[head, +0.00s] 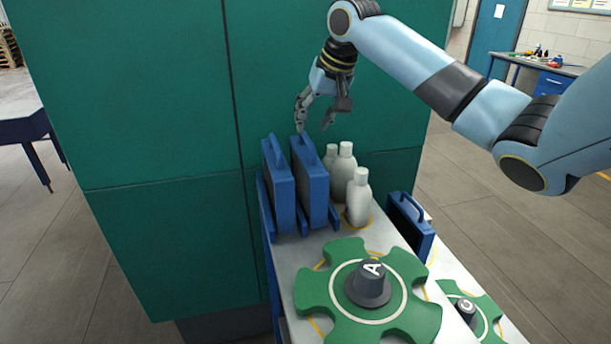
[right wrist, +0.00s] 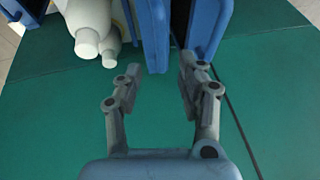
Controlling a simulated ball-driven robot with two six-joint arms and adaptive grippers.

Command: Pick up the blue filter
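Two blue filters with dark panels and top handles stand upright side by side at the left end of the grey table: a left one (head: 279,186) and a right one (head: 315,182). A third blue filter (head: 412,228) stands at the table's right. My right gripper (head: 314,121) is open and empty, at the handle of the right one of the pair. In the right wrist view, one blue filter (right wrist: 155,32) lies ahead of the gap between the open fingers (right wrist: 160,72), and another (right wrist: 206,30) is beyond the right finger. I cannot tell whether the fingers touch it. My left gripper is not in view.
Several white bottles (head: 359,197) stand just right of the filter pair; they also show in the right wrist view (right wrist: 90,30). A green knob wheel marked A (head: 313,289) is in front. A green cabinet wall (head: 150,100) rises close behind.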

